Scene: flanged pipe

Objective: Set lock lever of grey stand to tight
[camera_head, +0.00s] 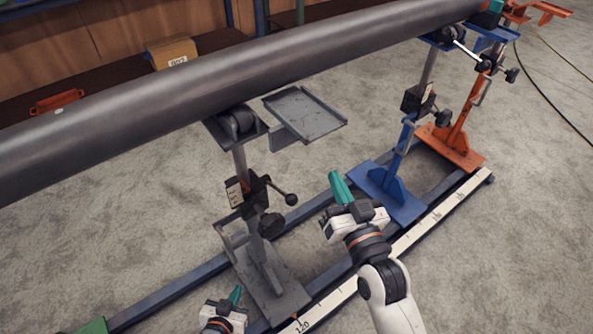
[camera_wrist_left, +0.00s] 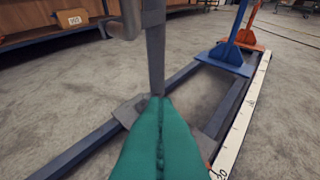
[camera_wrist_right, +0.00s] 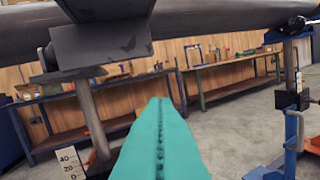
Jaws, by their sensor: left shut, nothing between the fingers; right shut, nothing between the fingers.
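The grey stand (camera_head: 242,168) is upright under the pipe (camera_head: 150,120), with a base plate on the floor rail. A dark clamp block (camera_head: 257,194) sits on its post. From it a lever with a black ball knob (camera_head: 291,199) points right and slightly down; a black round knob (camera_head: 270,226) is lower. My right gripper (camera_head: 339,186) is shut and empty, right of the lever and apart from it. My left gripper (camera_head: 236,294) is shut and empty, low near the base plate. In the left wrist view the stand's post (camera_wrist_left: 155,50) rises just beyond the fingertips.
A grey side tray (camera_head: 305,113) juts from the stand's top, above the lever. A blue stand (camera_head: 388,178) and an orange stand (camera_head: 452,142) are farther right. A ruler strip (camera_head: 400,245) runs along the rail. Shelving with a box (camera_head: 173,52) is behind the pipe.

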